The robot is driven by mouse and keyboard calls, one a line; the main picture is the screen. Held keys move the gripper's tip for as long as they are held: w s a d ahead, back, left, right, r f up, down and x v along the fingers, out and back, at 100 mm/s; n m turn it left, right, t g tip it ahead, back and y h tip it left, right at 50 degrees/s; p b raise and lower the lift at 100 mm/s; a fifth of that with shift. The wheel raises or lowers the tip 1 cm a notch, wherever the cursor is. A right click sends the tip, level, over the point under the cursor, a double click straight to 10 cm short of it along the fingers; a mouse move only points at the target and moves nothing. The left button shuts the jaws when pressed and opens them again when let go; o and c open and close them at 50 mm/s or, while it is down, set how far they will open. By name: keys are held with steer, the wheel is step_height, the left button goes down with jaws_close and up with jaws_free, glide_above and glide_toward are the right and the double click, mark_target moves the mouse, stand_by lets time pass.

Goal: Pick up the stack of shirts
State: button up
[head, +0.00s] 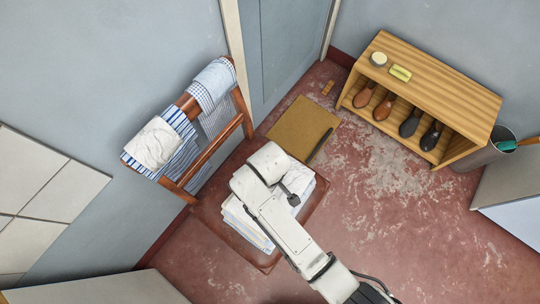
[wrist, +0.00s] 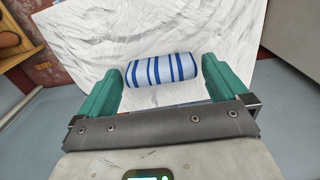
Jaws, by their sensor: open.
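The stack of shirts (head: 240,221) lies on a low stool with a brown-red top (head: 270,262). It shows white and pale blue folded layers, and my arm hides its middle in the head view. In the wrist view, a blue-and-white striped rolled fold (wrist: 162,70) sits between the two green fingers of my gripper (wrist: 168,74). My gripper is open, with a finger on either side of the fold; whether they touch it I cannot tell. A white cloth with grey streaks (wrist: 180,32) spreads behind the fold. The head view hides my fingers.
A wooden rack (head: 205,158) with draped striped, white and checked cloths stands left of the stool. A tan mat (head: 303,126) lies behind it. A wooden shoe shelf (head: 430,85) and a grey bucket (head: 487,152) stand at the right. The worn red floor between is clear.

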steer(key=shift+f, duration=0.3)
steer(key=shift+c, duration=0.2)
steer(key=c, duration=1.8)
steer(key=shift+r, duration=0.1)
jaws_close()
steer(key=shift+r, duration=0.1)
